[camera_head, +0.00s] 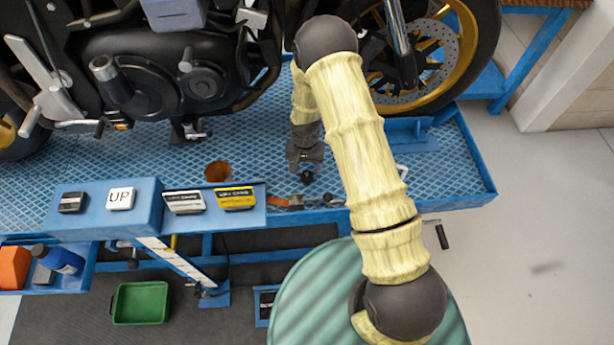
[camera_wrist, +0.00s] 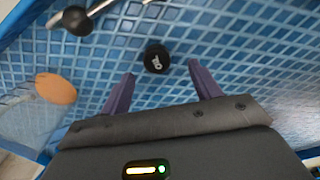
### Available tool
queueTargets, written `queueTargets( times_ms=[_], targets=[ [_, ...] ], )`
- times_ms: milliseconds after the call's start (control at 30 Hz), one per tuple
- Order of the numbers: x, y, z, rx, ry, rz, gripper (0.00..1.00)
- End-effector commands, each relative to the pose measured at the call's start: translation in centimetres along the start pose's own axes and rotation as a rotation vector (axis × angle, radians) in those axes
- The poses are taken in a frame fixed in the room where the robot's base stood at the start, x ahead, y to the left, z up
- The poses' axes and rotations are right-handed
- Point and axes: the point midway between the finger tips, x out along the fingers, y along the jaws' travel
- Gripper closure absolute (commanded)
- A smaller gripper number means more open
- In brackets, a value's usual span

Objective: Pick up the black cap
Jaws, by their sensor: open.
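The black cap (camera_wrist: 156,58) lies on the blue patterned lift platform, with light lettering on its top, in the wrist view. In the head view the cap (camera_head: 307,177) is a small dark shape just below my gripper. My gripper (camera_wrist: 160,80) is open and empty, its two purple-grey fingers apart. The cap lies just past the fingertips, roughly centred between them in the picture. My gripper (camera_head: 306,160) also shows in the head view above the platform, partly beside my arm; its exact height above the cap is hard to tell.
A motorcycle (camera_head: 160,75) stands on the blue lift platform (camera_head: 455,170) behind my gripper. A black-knobbed lever (camera_wrist: 77,20) lies near the cap. A round orange-brown disc (camera_wrist: 56,88) is to the left. A green bin (camera_head: 141,303) sits below on the floor.

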Motion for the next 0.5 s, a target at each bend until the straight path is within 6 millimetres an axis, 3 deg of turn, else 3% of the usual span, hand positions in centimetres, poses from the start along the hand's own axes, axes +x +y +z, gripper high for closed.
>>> queueTargets(
  times_ms=[333, 500],
  targets=[
    [3.9, 0.6, 0.1, 0.0, -0.003, 0.001, 0.37],
    [4.6, 0.6, 0.1, 0.0, 0.0, 0.0, 0.37]
  ],
)
